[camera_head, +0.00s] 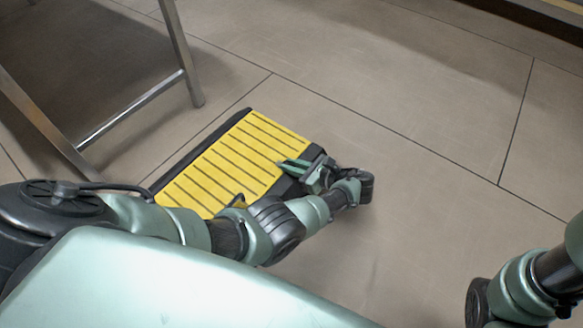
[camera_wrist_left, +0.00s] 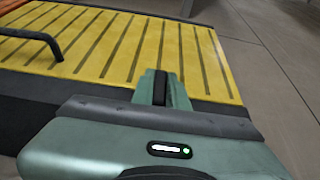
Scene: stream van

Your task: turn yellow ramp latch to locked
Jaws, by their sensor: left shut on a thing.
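The yellow ramp (camera_head: 240,155) lies flat on the floor, with dark cross strips and a black border. In the left wrist view the ramp (camera_wrist_left: 110,45) fills the upper left. My left gripper (camera_head: 292,164) is over the ramp's right part, near its black edge. In the left wrist view its green fingers (camera_wrist_left: 161,88) are closed on a narrow dark piece, which looks like the ramp latch (camera_wrist_left: 160,90). The fingers hide most of this piece, and its turned position cannot be read. My right arm shows at lower right, but its gripper is out of view.
A black bent handle (camera_wrist_left: 35,40) stands on the ramp at left in the wrist view. A metal-legged frame (camera_head: 180,55) stands at upper left, close to the ramp. The tiled floor (camera_head: 430,110) to the right is clear.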

